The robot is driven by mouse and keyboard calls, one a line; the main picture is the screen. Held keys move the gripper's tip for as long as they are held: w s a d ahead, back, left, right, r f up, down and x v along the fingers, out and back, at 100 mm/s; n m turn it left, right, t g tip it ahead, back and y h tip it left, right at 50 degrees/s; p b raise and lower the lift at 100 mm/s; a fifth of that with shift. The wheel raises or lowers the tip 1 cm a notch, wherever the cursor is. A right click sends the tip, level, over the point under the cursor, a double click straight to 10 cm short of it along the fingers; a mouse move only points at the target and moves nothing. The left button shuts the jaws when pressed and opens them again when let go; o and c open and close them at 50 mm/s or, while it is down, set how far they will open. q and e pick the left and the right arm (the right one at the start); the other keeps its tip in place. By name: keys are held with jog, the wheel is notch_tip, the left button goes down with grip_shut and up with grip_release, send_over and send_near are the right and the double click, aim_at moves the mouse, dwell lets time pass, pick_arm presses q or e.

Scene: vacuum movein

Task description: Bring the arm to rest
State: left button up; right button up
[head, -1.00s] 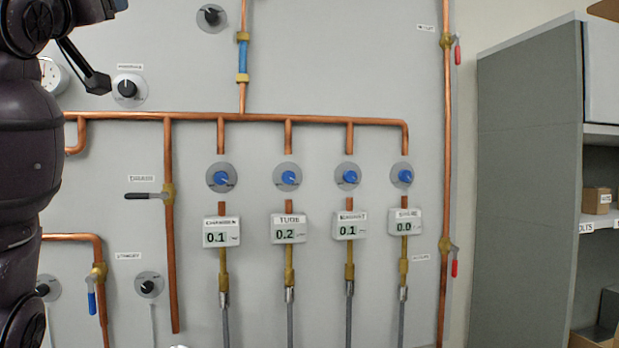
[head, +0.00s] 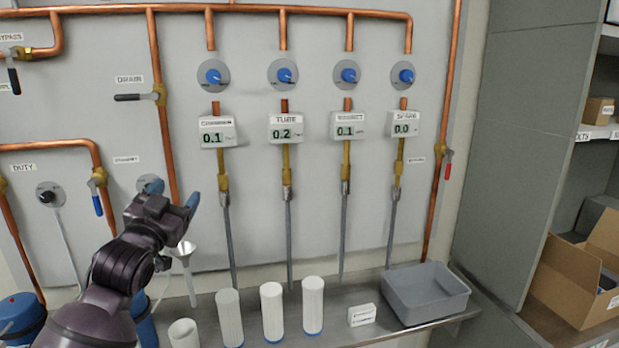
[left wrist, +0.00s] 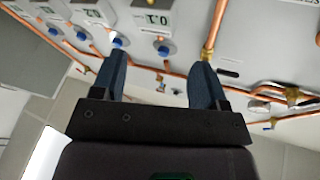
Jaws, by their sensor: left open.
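My left arm (head: 125,262) comes in from the lower left of the head view. It is dark and bent, with its left gripper (head: 173,195) in front of the grey panel, over the lower part of a copper drop pipe. The blue-grey fingers are spread apart with nothing between them. The left wrist view shows the same open gripper (left wrist: 157,78), its two fingers apart and the panel beyond them, seen tilted. I cannot tell how far the fingertips are from the panel. My right gripper is in neither view.
A bench (head: 370,328) below the panel holds several white cylinders (head: 272,312), a small white box (head: 361,315) and a grey bin (head: 425,292). Shelves with an open carton (head: 580,280) stand right.

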pick_arm(q)
jog(key=s+f+n+g+y, duration=0.15)
jog(key=s+f, duration=0.45)
jog(key=f, duration=0.7)
jog(key=s+f+n+g, duration=0.1)
jog(key=s+f+g, duration=0.3)
jog(key=f, duration=1)
jog(key=s+a+f+n+g+y, duration=0.1)
jog(key=s+f+g, duration=0.1)
jog(key=s+f, duration=0.7)
jog(key=s+a+f+n+g, duration=0.1)
jog(key=s+f+g, duration=0.1)
jog(key=s+f, duration=0.7)
jog(key=s, duration=0.4)
jog(key=shift+s+y, duration=0.3)
jog(key=shift+y, duration=0.05)
